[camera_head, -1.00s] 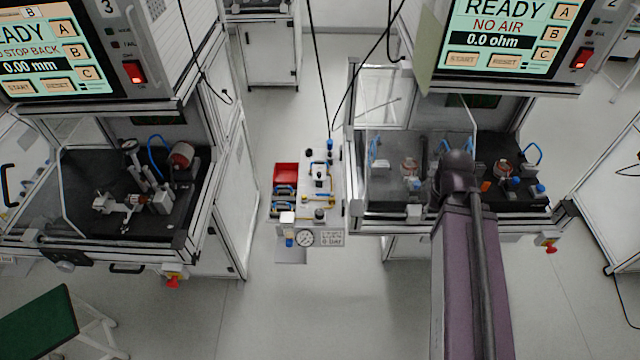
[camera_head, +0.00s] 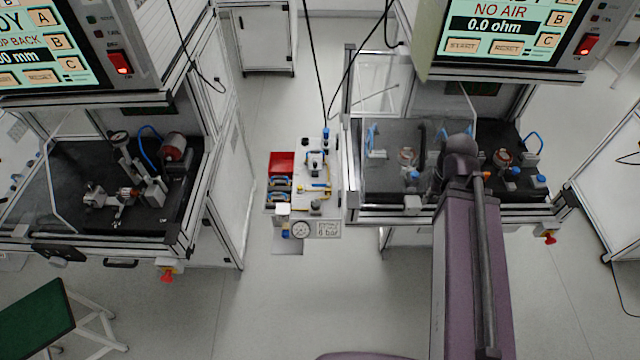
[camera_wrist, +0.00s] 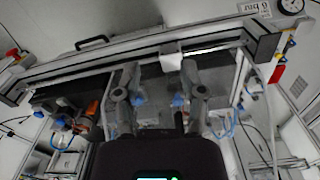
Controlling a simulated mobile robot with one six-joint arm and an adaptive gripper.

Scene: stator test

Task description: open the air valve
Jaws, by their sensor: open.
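A light panel (camera_head: 330,205) between the two test stations carries air fittings. A round gauge (camera_head: 300,230) and a label sit at the panel's front edge. The gauge also shows in the upper right of the wrist view (camera_wrist: 291,5); the yellow lever is not clear there. My gripper (camera_wrist: 158,85) is open and empty, its two fingers apart over the right station. In the head view my arm hides it, right of the panel.
The right station (camera_head: 375,213) has a clear cover, fixtures and blue parts; its screen reads NO AIR. A red bin (camera_head: 281,163) stands beside the panel. The left station (camera_head: 160,208) holds a measuring fixture. Black cables hang behind the panel. Floor is clear in front.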

